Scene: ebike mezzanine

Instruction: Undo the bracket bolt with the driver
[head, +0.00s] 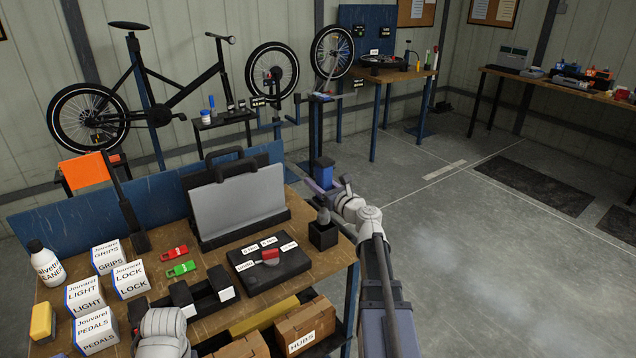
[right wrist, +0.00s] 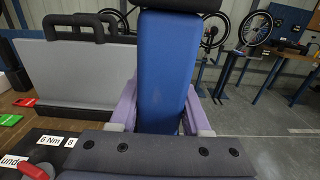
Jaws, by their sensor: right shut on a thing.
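My right gripper (head: 322,182) is beyond the right end of the bench, shut on a blue block-shaped thing that may be the driver (head: 322,168). In the right wrist view its purple fingers (right wrist: 163,118) press on both sides of that upright blue body (right wrist: 165,70); its lower end is hidden. I cannot make out the bracket bolt.
A grey panel case (head: 240,202) stands on the bench behind the board. A black cup (head: 323,236) is near the right edge. A bike (head: 150,85) is behind.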

